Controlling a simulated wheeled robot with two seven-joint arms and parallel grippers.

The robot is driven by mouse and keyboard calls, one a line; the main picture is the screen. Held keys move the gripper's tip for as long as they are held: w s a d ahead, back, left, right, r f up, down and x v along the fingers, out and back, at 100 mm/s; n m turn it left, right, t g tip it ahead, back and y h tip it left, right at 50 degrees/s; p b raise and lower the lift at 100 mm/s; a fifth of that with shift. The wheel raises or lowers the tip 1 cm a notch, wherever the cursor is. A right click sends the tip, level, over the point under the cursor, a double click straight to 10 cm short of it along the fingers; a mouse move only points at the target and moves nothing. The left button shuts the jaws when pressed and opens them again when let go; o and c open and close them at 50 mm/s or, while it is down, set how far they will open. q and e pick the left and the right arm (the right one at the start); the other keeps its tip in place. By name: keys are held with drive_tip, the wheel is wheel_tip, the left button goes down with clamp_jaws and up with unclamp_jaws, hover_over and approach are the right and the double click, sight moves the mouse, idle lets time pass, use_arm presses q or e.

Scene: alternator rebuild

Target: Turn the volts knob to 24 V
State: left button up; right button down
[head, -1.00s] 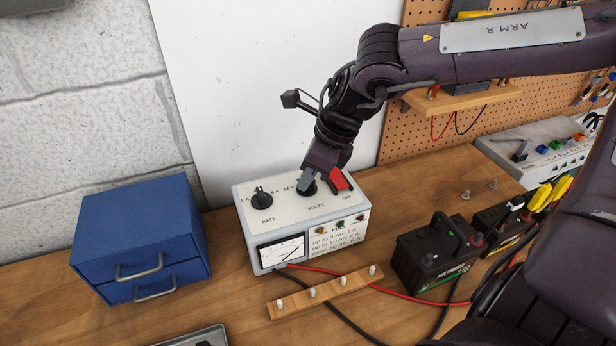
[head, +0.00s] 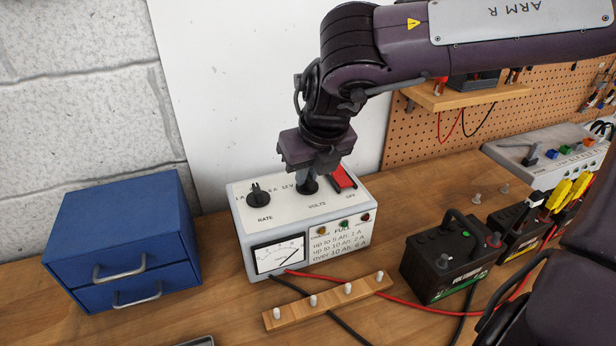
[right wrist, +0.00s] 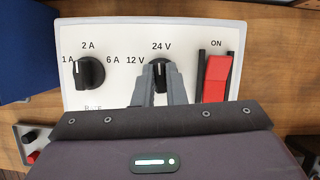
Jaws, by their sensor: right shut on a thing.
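The white charger box (head: 240,235) stands on the bench with its panel up. My right gripper (head: 308,186) comes down from above onto the black volts knob (head: 303,191); its fingers are shut on the knob's sides. The right wrist view shows the gripper (right wrist: 160,97) around the knob (right wrist: 160,70), with the 12 V mark to the left and the 24 V mark straight above. The knob's visible top, with a pale line, points up toward 24 V. The fingers hide its lower part. My left gripper is not in view.
The rate knob (head: 259,195) is left of the volts knob; a red switch (head: 343,178) is close on the right. A blue drawer cabinet (head: 125,235) stands left. A wooden strip with pegs (head: 330,302), cables and a black battery (head: 435,265) lie in front and right.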

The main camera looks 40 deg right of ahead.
drive_tip(key=shift+m, duration=0.6)
drive_tip(key=shift+h+b, duration=0.3)
drive_tip(key=c, duration=1.5)
unclamp_jaws()
drive_tip(key=v, duration=0.7)
drive_tip(key=shift+s+r, duration=0.15)
drive_tip(key=shift+r, duration=0.25)
